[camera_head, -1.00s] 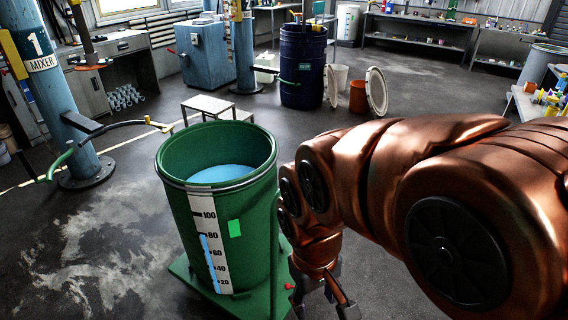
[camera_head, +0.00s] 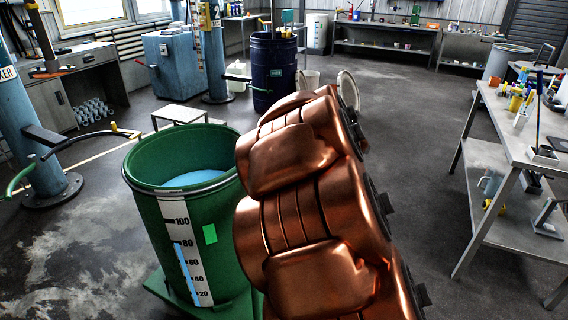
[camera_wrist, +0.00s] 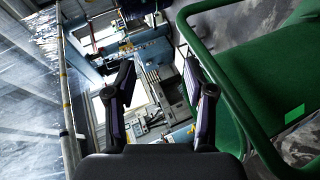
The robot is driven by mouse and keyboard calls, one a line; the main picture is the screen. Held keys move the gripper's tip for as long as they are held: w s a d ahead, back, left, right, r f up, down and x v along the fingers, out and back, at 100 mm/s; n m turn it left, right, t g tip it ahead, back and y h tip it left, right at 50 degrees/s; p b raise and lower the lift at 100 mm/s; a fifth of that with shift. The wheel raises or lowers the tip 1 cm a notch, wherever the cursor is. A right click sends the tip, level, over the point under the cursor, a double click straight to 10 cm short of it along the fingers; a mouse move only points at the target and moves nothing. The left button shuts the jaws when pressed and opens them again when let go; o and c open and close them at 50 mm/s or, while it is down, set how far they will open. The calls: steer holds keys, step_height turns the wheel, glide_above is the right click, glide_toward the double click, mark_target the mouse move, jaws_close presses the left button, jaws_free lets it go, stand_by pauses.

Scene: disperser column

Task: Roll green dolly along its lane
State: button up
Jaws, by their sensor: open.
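The green dolly (camera_head: 172,292) shows as a flat green base under a large green drum (camera_head: 150,212). The drum is open on top, holds light blue liquid, and has a white level scale and a green label. In the wrist view the drum (camera_wrist: 262,75) fills the right side. The dolly's curved green handle tube (camera_wrist: 222,72) runs in front of it. My gripper (camera_wrist: 158,75) is open and empty, with the tube to the right of its right finger, outside the jaws. My arm hides the gripper and the handle in the head view.
A blue mixer column (camera_head: 28,130) stands at left with a low arm reaching toward the drum. A small step stool (camera_head: 180,114) and a dark blue barrel (camera_head: 272,75) are behind. A workbench (camera_head: 500,120) stands at right. Floor between arm and workbench is open.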

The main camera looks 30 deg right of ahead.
steer(key=w+a+f+n+t+y+b, duration=0.2)
steer(key=f+n+y, duration=0.3)
steer(key=f+n, duration=0.1)
steer(key=w+a+f+n+t+y+b, duration=0.1)
steer(key=w+a+f+n+t+y, duration=0.15)
steer(key=f+n+y, duration=0.3)
steer(key=shift+g+h, duration=0.25)
steer(key=shift+h, duration=0.1)
steer(key=shift+d+p+x, duration=0.15)
steer(key=shift+p+x, duration=0.1)
steer(key=shift+x, duration=1.7)
steer(key=shift+d+p+x, duration=0.1)
steer(key=shift+p+x, duration=0.15)
steer(key=shift+x, duration=1.65)
jaws_close()
